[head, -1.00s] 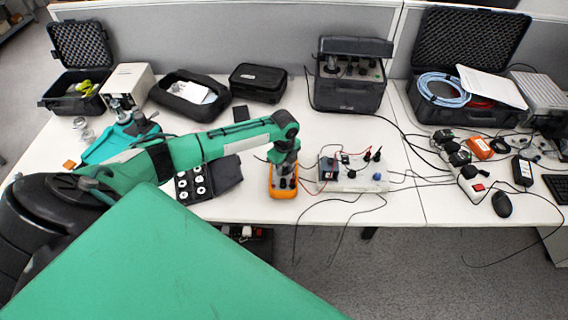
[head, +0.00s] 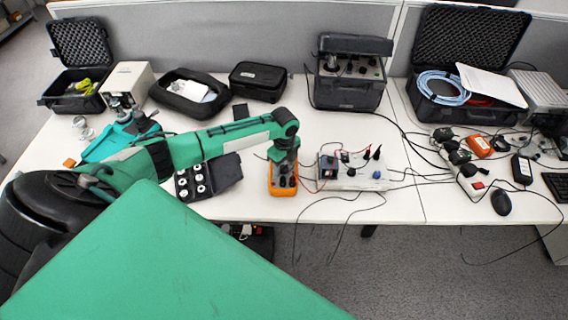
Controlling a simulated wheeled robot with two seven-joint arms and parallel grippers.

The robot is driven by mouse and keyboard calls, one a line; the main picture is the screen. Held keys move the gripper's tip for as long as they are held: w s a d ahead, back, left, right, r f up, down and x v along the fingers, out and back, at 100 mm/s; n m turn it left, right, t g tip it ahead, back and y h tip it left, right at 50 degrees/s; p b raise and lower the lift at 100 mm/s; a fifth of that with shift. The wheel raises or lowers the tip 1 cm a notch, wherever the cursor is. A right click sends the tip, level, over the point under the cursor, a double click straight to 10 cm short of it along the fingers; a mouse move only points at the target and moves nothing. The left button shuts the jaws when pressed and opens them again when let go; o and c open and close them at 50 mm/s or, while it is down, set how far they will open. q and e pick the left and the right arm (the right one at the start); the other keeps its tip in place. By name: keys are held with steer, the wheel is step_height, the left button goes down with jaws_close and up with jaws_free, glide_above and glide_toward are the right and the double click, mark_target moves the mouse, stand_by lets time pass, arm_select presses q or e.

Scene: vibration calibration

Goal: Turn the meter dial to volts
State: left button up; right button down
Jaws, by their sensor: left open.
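The orange meter (head: 283,191) lies on the white table near its front edge, just right of the middle of the picture. My left gripper (head: 284,172) points down over the meter from the end of my green left arm. Its jaws are open, and it covers the upper part of the meter. The dial is hidden or too small to make out, so its setting cannot be read. I cannot tell whether the fingers touch the dial. My right gripper is not in view.
A box with leads and knobs (head: 327,168) stands just right of the meter. A black case of white round pieces (head: 227,172) lies to its left. A large black instrument (head: 350,92) stands behind. Loose cables hang over the front edge. Bare table (head: 290,100) lies behind the meter.

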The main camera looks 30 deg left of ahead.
mark_target(284, 166)
arm_select(q)
step_height(284, 166, up, 14)
steer(key=b, duration=0.2)
steer(key=shift+f, duration=0.25)
